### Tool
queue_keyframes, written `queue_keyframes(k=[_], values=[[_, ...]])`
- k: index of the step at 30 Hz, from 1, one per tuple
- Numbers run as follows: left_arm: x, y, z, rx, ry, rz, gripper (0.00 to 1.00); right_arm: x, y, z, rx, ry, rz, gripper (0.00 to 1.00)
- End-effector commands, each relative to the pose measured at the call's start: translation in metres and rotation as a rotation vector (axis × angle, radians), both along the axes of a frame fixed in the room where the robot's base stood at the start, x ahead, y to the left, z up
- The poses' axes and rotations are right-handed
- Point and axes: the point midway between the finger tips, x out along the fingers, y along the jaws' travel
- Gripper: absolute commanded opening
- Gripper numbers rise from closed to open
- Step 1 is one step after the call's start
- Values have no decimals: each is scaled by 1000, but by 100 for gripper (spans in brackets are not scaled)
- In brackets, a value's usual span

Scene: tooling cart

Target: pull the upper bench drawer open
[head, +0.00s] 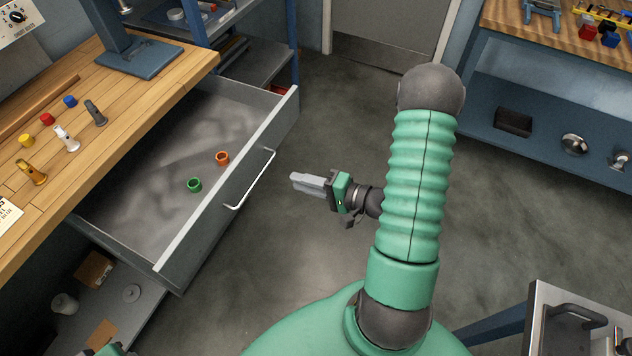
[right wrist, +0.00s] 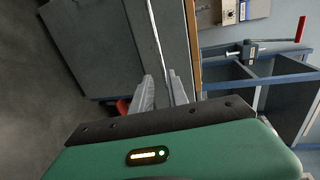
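The upper bench drawer (head: 215,215) stands pulled far out from under the wooden bench top, its grey inside showing. Its pale bar handle (head: 252,180) is on the front panel. An orange ring (head: 222,158) and a green ring (head: 194,185) lie inside the drawer. My right gripper (head: 296,182) is to the right of the handle, apart from it, fingers pointing left toward the drawer front. In the right wrist view its two fingers (right wrist: 162,84) are apart with nothing between them.
The bench top (head: 150,72) carries several small coloured items and a blue stand (head: 140,58). A lower shelf (head: 115,300) holds small items under the drawer. A blue shelf unit (head: 545,140) stands at the right, and a cart (head: 540,310) at lower right. Floor around the right gripper is clear.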

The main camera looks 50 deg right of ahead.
Motion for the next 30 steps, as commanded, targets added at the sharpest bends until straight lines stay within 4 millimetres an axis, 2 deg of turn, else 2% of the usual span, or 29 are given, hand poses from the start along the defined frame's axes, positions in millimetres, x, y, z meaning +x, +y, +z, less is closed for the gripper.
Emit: queue_keyframes(k=[3,7,23,26,30], values=[[0,0,5,0,0,0,36,-24,-9,6,0,2,-4,20],[0,0,7,0,0,0,36,-38,-13,8,0,2,-1,20],[0,0,8,0,0,0,36,-39,-14,8,-21,8,5,20],[0,0,19,0,0,0,36,-21,-16,8,-196,65,27,20],[0,0,46,0,0,0,36,24,-22,19,-705,244,110,20]])
